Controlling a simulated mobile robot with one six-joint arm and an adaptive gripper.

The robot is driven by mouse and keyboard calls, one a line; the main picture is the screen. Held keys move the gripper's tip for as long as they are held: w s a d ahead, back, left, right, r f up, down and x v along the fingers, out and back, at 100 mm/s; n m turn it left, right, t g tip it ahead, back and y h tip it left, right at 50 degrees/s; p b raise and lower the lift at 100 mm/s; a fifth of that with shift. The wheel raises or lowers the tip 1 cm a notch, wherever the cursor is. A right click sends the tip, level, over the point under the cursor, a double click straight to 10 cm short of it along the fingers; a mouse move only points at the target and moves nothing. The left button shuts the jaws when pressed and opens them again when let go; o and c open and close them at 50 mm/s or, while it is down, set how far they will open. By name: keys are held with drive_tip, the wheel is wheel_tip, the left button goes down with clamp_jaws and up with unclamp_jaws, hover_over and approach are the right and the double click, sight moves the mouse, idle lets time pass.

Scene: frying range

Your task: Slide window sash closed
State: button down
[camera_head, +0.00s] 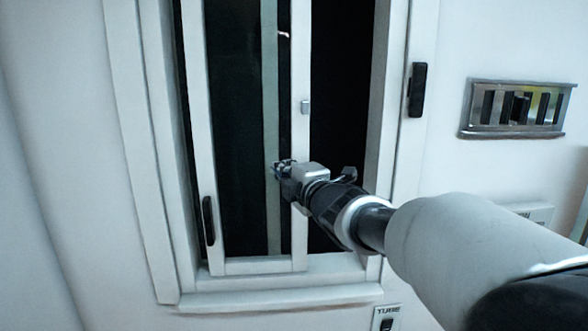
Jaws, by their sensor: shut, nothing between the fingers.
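The window sash (299,230) is a white-framed dark pane in the left and middle of the window. My gripper (279,170) is shut and empty, at the sash's right upright about mid-height. Its fingertips are small here, and I cannot tell whether they touch the sash.
The white window frame (133,150) surrounds the sash, with a sill (270,297) below. Another black handle (417,90) is on the frame's right side. A metal slotted rack (517,109) projects from the right wall. A labelled switch (386,320) is below the window.

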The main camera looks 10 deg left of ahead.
drive_tip(key=w+d+p, duration=0.3)
drive_tip(key=d, duration=1.3)
drive_tip(key=shift+w, duration=0.4)
